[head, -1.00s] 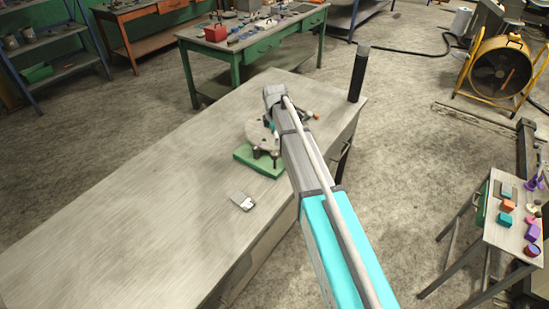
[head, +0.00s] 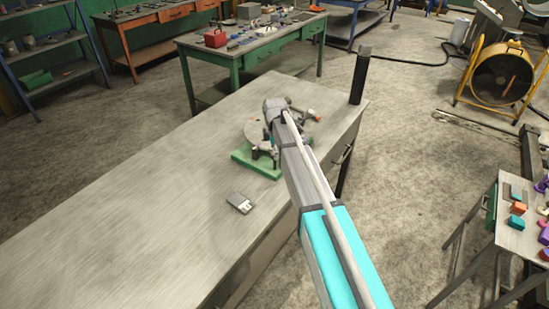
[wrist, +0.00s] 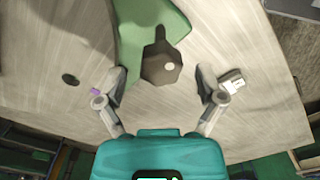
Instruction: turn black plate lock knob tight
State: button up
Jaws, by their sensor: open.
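A dark, many-sided knob (wrist: 161,69) with a pale spot on top shows in the wrist view, attached to a dark arm or stem above it. It sits over a green base (wrist: 135,28). My gripper (wrist: 160,76) is open, with one finger on each side of the knob and a gap to both. In the head view, a pale round plate (head: 255,132) stands on the green base (head: 243,163) on the workbench. My arm covers part of the plate and the knob cannot be made out there.
The workbench (head: 130,215) is mostly clear to the left. A small grey card-like piece (head: 240,203) lies in front of the base. A black post (head: 360,75) stands at the bench's far corner. A side table (head: 520,235) with small coloured objects is at right.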

jog(key=shift+f+b, duration=0.45)
jog(key=shift+f, duration=0.2)
jog(key=shift+c, duration=0.2)
jog(key=c, duration=1.1)
